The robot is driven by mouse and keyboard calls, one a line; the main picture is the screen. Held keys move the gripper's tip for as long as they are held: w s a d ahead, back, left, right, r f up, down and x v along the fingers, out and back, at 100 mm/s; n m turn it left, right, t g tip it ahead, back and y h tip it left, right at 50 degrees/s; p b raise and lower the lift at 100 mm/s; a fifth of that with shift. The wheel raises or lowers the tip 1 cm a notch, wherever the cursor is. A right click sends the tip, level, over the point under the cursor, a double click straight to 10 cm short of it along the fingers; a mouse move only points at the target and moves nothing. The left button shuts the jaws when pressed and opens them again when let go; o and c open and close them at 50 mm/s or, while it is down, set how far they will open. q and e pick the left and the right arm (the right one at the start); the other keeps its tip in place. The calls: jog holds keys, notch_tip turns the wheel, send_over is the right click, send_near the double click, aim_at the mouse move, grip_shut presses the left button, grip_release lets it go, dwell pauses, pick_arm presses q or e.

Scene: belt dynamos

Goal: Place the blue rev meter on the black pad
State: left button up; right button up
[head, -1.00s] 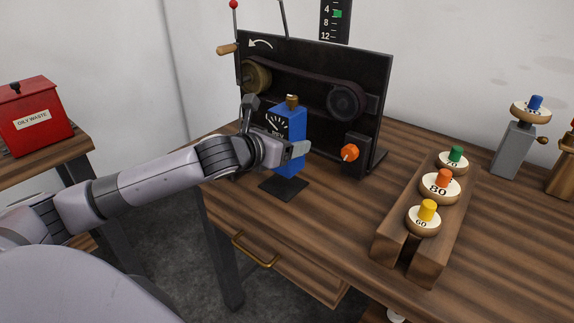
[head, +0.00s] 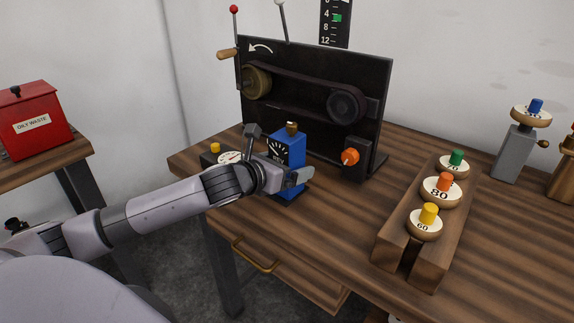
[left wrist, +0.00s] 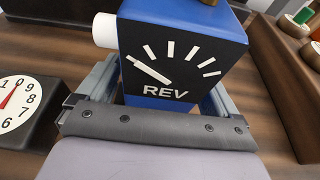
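The blue rev meter (head: 291,151) stands upright at the black pad (head: 287,203), in front of the dark belt panel. Its dial marked REV shows large in the left wrist view (left wrist: 180,60). My left gripper (head: 286,178) is shut on the meter's lower body, with one finger on each side. The meter and gripper cover most of the pad; a dark edge shows under the meter. Whether its base touches the pad is hard to tell. My right gripper is not in view.
A dark box with a round white dial (head: 229,158) stands close left of the meter. The belt panel (head: 310,75) rises behind. A wooden rack (head: 414,255) with several numbered knobs stands to the right. Tabletop between meter and rack is clear.

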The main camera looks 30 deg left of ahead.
pick_arm(q)
jog(key=shift+r, duration=0.15)
jog(key=v, duration=0.7)
jog(key=shift+s+a+b, duration=0.15)
jog(key=shift+s+b, duration=0.2)
jog(key=shift+b, duration=0.05)
jog(key=shift+p+v, duration=0.5)
jog(key=shift+v, duration=1.6)
jog(key=shift+r, duration=0.1)
